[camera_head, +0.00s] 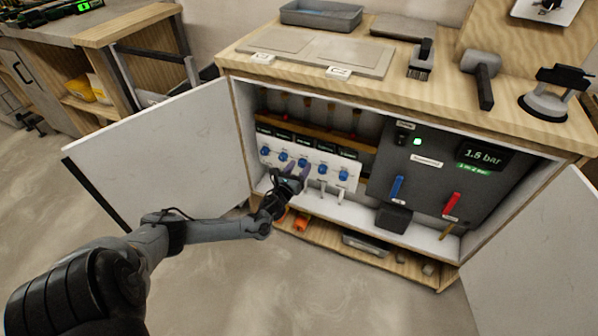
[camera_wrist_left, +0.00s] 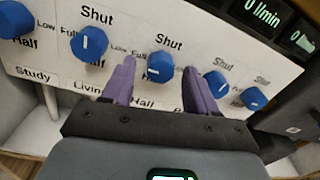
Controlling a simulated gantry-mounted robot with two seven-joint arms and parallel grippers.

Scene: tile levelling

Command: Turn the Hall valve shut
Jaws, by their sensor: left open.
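The Hall valve is a blue round knob (camera_wrist_left: 160,67) on a white panel, above a label reading Hall. Its white mark points left, toward Full; Shut is printed above it. In the head view the panel (camera_head: 333,187) stands inside the open cabinet, with a row of blue knobs. My left gripper (camera_head: 296,173) is in front of the panel, open, with purple fingers. In the left wrist view its fingertips (camera_wrist_left: 163,72) are on either side of the Hall knob; I cannot tell if they touch it. My right gripper is out of view.
The neighbouring knobs (camera_wrist_left: 90,44) and (camera_wrist_left: 217,84) sit close on both sides. Cabinet doors (camera_head: 165,160) stand open.

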